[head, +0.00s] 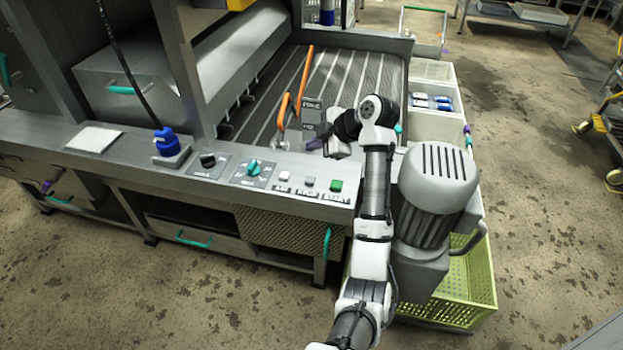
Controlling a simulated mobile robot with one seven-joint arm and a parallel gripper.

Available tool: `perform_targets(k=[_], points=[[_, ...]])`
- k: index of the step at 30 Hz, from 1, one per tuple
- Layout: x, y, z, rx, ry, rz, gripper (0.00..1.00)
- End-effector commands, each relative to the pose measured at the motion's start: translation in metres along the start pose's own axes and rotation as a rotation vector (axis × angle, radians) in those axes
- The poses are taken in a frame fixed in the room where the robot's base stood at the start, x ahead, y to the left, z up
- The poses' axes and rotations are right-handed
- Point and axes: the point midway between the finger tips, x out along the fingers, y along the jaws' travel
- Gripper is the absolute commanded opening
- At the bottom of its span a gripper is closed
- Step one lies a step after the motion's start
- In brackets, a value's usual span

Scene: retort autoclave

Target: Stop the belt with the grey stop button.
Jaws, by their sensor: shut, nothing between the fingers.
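The grey stop button (309,182) sits on the front control panel (225,170), between a white button (284,176) on its left and the green start button (336,186) on its right. Labels stand below the buttons. My gripper (316,143) is above and behind the button row, near the belt's front edge, and points left. It is shut and empty, apart from the stop button. The belt (345,75) is a dark slatted surface behind the panel. My arm covers part of its front right.
A teal rotary knob (254,168), a black knob (208,160) and a blue fitting (167,142) are further left on the panel. Orange levers (306,75) rise behind the buttons. A grey motor (437,190) stands right of my arm, above a yellow-green crate (470,285).

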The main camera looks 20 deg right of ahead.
Motion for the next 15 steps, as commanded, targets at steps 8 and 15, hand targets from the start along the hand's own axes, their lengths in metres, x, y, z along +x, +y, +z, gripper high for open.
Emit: perform_targets(k=[8, 15], points=[[0.002, -0.001, 0.001, 0.0, 0.0, 0.001, 0.0], [0.014, -0.01, 0.01, 0.002, 0.0, 0.002, 0.0]])
